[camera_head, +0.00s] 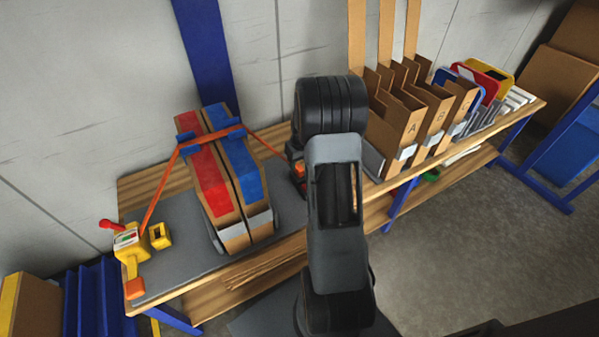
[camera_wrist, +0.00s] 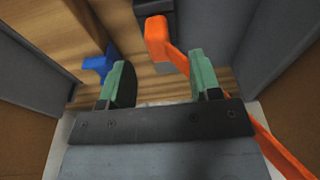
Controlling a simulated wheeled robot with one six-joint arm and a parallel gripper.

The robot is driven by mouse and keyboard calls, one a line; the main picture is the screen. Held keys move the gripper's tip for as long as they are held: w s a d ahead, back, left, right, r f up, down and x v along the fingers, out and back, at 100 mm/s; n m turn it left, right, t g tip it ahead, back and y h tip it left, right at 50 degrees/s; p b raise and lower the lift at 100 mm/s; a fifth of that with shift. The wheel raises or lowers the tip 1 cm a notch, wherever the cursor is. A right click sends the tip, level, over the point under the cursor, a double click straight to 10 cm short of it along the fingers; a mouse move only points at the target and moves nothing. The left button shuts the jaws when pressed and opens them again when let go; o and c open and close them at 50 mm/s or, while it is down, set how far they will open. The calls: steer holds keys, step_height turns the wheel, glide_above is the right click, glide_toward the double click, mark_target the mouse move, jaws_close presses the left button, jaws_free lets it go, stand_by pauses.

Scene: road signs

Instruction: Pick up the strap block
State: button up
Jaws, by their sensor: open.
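An orange block-like end of a strap, which looks like the strap block, shows in the wrist view (camera_wrist: 157,36) just beyond my fingertips. An orange piece, probably the same one, shows in the head view (camera_head: 299,168) beside my arm. The orange strap (camera_head: 211,136) runs over a red-topped carton (camera_head: 207,176) and a blue-topped carton (camera_head: 243,168). My gripper (camera_wrist: 156,78) is open, its two green fingertips apart with nothing clearly held between them. In the head view my own arm hides the gripper.
A blue piece (camera_wrist: 99,64) lies near the left fingertip. A yellow ratchet tool (camera_head: 128,241) stands on the grey mat (camera_head: 190,262) at the bench's left end. Cardboard dividers (camera_head: 403,122) and several signs (camera_head: 482,80) fill the bench's right side. Grey floor is open at right.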

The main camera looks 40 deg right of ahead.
mark_target(299, 167)
steer(key=shift+w+d+f, duration=0.1)
steer(key=shift+w+f, duration=0.05)
steer(key=shift+f, duration=0.7)
steer(key=shift+w+f, duration=0.2)
steer(key=shift+f, duration=0.7)
steer(key=shift+w+d+f, duration=0.1)
steer(key=shift+w+f, duration=0.05)
steer(key=shift+f, duration=0.7)
steer(key=shift+c, duration=0.3)
steer(key=c, duration=1)
steer(key=shift+o, duration=0.2)
steer(key=shift+r, duration=0.15)
steer(key=shift+r, duration=0.25)
steer(key=r, duration=0.3)
steer(key=shift+s+a+r, duration=0.15)
steer(key=shift+s+a, duration=0.05)
steer(key=shift+s, duration=0.15)
steer(key=s+a+r, duration=0.5)
steer(key=s+r, duration=0.4)
steer(key=s, duration=0.3)
steer(key=shift+s+p, duration=0.15)
steer(key=shift+p, duration=0.2)
